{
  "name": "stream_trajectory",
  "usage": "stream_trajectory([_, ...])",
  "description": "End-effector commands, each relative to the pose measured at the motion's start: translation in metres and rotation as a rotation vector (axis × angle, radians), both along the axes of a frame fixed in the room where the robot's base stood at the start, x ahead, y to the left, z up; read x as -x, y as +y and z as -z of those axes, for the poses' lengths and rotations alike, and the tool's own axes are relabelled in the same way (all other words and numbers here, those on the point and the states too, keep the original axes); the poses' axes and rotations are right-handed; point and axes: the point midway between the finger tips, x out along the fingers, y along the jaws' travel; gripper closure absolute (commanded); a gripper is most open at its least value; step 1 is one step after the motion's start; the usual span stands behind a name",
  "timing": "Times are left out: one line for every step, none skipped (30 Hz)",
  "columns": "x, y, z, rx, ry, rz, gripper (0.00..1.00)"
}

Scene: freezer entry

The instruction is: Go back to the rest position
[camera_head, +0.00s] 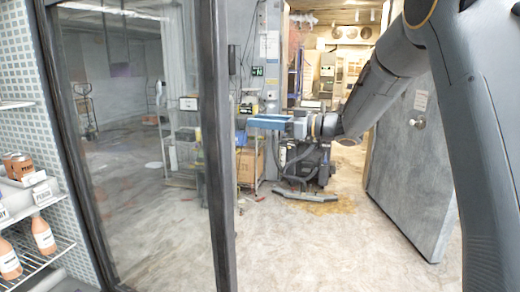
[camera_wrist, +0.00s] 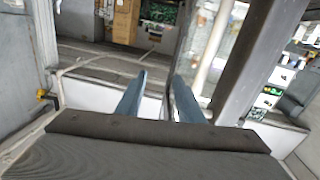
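My gripper (camera_head: 254,121) shows in the head view at the end of my dark arm, which reaches in from the right. It points left in mid-air, close to the dark frame of a glass door (camera_head: 216,150). In the wrist view my gripper (camera_wrist: 160,76) has two blue fingers with a clear gap between them. Nothing is held between the fingers.
A white shelf unit (camera_head: 38,255) with bottles (camera_head: 43,236) stands at the left. A grey door (camera_head: 412,170) stands open at the right. A wheeled machine (camera_head: 305,168) stands in the passage behind. The floor (camera_head: 310,250) in front is clear.

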Motion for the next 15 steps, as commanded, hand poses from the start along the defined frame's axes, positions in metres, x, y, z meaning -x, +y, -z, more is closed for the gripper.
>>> stream_trajectory([-0.010, -0.008, 0.004, 0.016, 0.005, 0.112, 0.66])
stream_trajectory([-0.017, -0.016, 0.008, 0.029, 0.011, 0.186, 0.66])
stream_trajectory([-0.024, -0.028, 0.017, 0.051, 0.025, 0.281, 0.66])
stream_trajectory([-0.028, -0.038, 0.024, 0.071, 0.040, 0.350, 0.66])
stream_trajectory([-0.030, -0.048, 0.032, 0.093, 0.059, 0.419, 0.66])
stream_trajectory([-0.031, -0.063, 0.045, 0.125, 0.089, 0.506, 0.66])
stream_trajectory([-0.030, -0.075, 0.054, 0.152, 0.117, 0.569, 0.66])
stream_trajectory([-0.027, -0.087, 0.066, 0.181, 0.148, 0.628, 0.66])
stream_trajectory([-0.020, -0.104, 0.082, 0.222, 0.193, 0.703, 0.66])
stream_trajectory([-0.013, -0.116, 0.095, 0.253, 0.234, 0.757, 0.66])
stream_trajectory([-0.003, -0.128, 0.108, 0.287, 0.276, 0.806, 0.66])
stream_trajectory([0.012, -0.143, 0.127, 0.334, 0.338, 0.866, 0.66])
stream_trajectory([0.024, -0.153, 0.140, 0.367, 0.386, 0.904, 0.66])
stream_trajectory([0.038, -0.162, 0.153, 0.400, 0.433, 0.937, 0.66])
stream_trajectory([0.058, -0.172, 0.170, 0.443, 0.499, 0.975, 0.66])
